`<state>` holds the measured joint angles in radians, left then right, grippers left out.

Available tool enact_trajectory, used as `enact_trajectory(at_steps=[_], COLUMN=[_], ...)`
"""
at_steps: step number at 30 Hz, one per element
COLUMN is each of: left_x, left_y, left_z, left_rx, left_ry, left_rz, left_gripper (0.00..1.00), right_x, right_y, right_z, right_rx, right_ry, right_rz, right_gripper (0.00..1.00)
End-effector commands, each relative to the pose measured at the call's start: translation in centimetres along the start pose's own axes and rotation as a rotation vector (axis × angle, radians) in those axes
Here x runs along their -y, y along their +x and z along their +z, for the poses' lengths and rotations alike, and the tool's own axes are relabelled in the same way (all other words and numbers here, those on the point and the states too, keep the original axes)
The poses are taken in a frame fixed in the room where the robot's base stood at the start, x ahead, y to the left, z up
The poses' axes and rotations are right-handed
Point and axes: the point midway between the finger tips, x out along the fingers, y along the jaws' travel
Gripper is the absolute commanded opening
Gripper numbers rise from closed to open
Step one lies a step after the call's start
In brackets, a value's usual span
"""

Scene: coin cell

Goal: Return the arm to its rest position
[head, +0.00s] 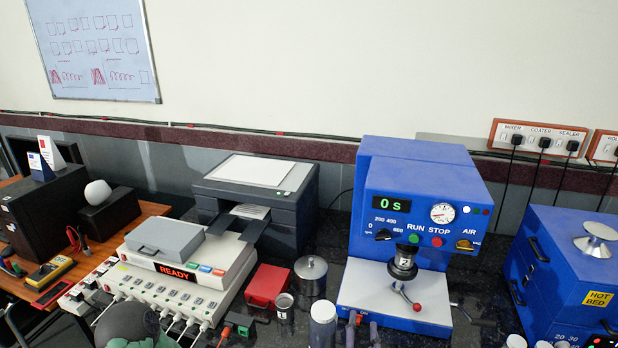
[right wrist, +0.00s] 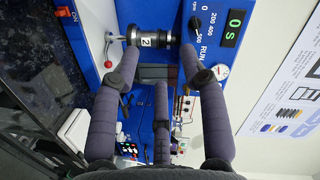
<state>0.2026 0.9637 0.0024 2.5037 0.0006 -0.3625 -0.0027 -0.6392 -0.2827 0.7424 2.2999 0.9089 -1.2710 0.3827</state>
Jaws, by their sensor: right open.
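My right gripper (head: 362,324) shows only by its grey padded fingertips at the bottom edge of the head view, in front of the blue mixer machine (head: 430,182). In the right wrist view the gripper (right wrist: 160,62) has its fingers spread apart with nothing between them. Beyond the fingertips is the dark-and-silver pot labelled 2 (right wrist: 147,40), held in the machine and apart from the fingers. The same pot (head: 403,263) hangs under the machine's head in the head view, above its white base plate. The rest of the right arm is hidden below the frame.
The machine's display (head: 389,204) reads 0s. A lever with a red knob (head: 417,307) sticks out below the pot. A metal canister (head: 311,275), a red box (head: 267,285) and a white-capped jar (head: 323,325) stand to the left. A blue hot bed (head: 566,275) is at right.

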Motion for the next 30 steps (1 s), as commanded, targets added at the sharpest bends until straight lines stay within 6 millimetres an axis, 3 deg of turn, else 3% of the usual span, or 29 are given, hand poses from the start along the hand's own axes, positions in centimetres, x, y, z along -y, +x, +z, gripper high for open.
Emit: enact_trajectory(at_steps=[8, 17, 23, 30], left_x=[0.0, 0.0, 0.0, 0.0], left_y=[0.0, 0.0, 0.0, 0.0], left_z=[0.0, 0.0, 0.0, 0.0], left_rx=[0.0, 0.0, 0.0, 0.0], left_ry=[0.0, 0.0, 0.0, 0.0], left_rz=[0.0, 0.0, 0.0, 0.0], left_gripper=[0.4, 0.4, 0.4, 0.4], right_x=[-5.7, -16.1, -23.9, -32.6], right_y=[3.2, 4.5, 2.6, -2.6], right_z=[4.8, 11.1, 14.7, 18.2], right_rx=[0.192, 0.524, 0.777, 1.108], right_ry=[-0.196, -0.413, -0.509, -0.564], right_rz=[0.112, 0.274, 0.374, 0.464], right_gripper=[0.44, 0.44, 0.44, 0.44])
